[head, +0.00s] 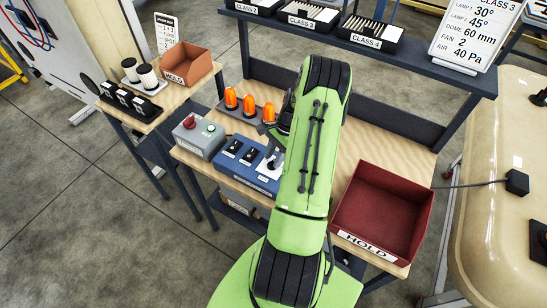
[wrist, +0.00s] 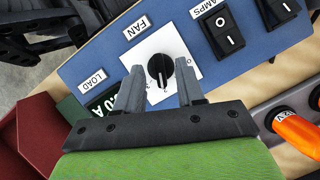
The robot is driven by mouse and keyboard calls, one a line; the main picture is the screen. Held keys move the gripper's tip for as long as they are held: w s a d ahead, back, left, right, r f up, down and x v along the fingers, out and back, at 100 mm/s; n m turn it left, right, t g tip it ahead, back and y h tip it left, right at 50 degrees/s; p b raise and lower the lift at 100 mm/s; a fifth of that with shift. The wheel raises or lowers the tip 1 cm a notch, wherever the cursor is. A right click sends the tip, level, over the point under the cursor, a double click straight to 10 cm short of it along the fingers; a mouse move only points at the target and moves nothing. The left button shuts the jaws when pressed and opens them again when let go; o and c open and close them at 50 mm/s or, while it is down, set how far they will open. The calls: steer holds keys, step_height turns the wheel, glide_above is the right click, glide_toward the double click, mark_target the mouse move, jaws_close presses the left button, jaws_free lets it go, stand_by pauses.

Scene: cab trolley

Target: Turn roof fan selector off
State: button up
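The fan selector is a black rotary knob (wrist: 160,70) on a white plate, under a FAN label (wrist: 137,28) on a blue panel (wrist: 90,62). Its white mark points toward the lower edge of the wrist view, near a small figure that looks like 2. A small 0 stands to the knob's right. My gripper (wrist: 160,76) is open, one finger on each side of the knob in the picture. I cannot tell whether the fingers touch it. In the head view the blue panel (head: 232,168) sits on the bench, its right end partly hidden by my green arm.
Black LAMPS switches (wrist: 222,30) and a LOAD display (wrist: 100,103) flank the knob. Orange domes (head: 249,104) stand behind the panel, a grey box (head: 196,140) with red and green buttons to its left. A red HOLD tray (head: 380,212) is right. A card (head: 474,38) reads FAN 2.

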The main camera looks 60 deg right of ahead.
steer(key=shift+a+f, duration=0.2)
steer(key=shift+f, duration=0.3)
jaws_close()
